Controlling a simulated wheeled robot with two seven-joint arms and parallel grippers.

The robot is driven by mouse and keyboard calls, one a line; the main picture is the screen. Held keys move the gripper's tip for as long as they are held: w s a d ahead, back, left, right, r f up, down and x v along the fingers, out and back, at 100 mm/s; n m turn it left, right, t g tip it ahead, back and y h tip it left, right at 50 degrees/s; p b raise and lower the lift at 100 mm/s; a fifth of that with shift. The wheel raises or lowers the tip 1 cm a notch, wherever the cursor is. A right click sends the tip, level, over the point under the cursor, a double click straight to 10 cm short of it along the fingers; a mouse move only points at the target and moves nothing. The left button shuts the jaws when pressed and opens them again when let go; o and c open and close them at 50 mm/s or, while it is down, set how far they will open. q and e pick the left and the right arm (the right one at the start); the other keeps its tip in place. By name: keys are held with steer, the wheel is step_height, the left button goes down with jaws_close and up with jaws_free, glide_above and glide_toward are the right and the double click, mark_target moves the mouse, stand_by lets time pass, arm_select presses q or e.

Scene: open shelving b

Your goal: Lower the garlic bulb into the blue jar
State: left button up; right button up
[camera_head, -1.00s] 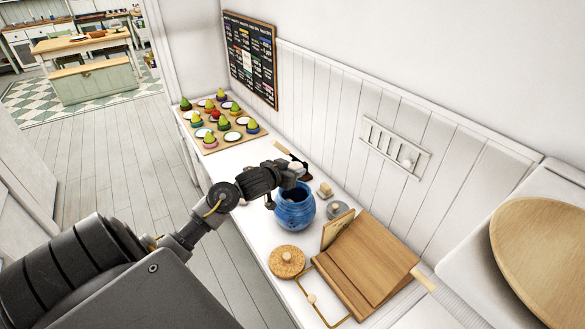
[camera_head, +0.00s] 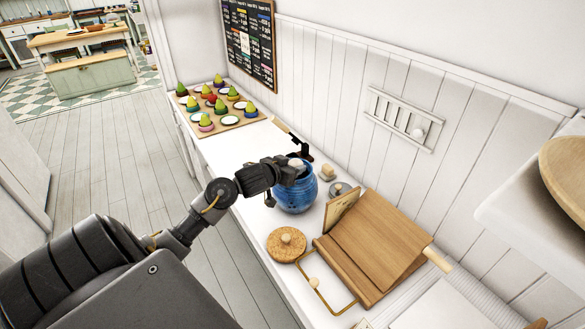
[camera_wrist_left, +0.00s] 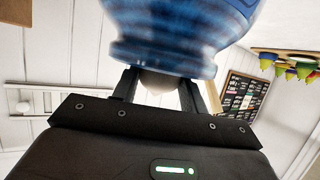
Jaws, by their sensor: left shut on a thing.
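The blue jar (camera_head: 294,197) stands upright on the white counter, open at the top. My left gripper (camera_head: 298,168) is at its mouth, shut on the whitish garlic bulb (camera_head: 295,162). In the left wrist view the blue jar (camera_wrist_left: 165,38) fills the top centre, upside down in the picture. There the garlic bulb (camera_wrist_left: 159,83) shows between the fingers of my left gripper (camera_wrist_left: 158,88), partly hidden behind the jar's rim. I cannot tell how deep the bulb sits in the mouth. My right gripper is not in view.
A round cork lid (camera_head: 286,244) and a wooden stand (camera_head: 375,245) are on the near side of the jar. A dark-ended utensil (camera_head: 290,136), a small block (camera_head: 327,172) and a grey lid (camera_head: 338,189) lie close by. A board (camera_head: 222,122) with several colourful pear-like pieces is farther back.

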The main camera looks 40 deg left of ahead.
mark_target(293, 164)
arm_select(q)
steer(key=shift+f, duration=0.15)
steer(key=o, duration=1)
steer(key=shift+o, duration=0.2)
step_height(293, 164, up, 7)
steer(key=p, duration=0.8)
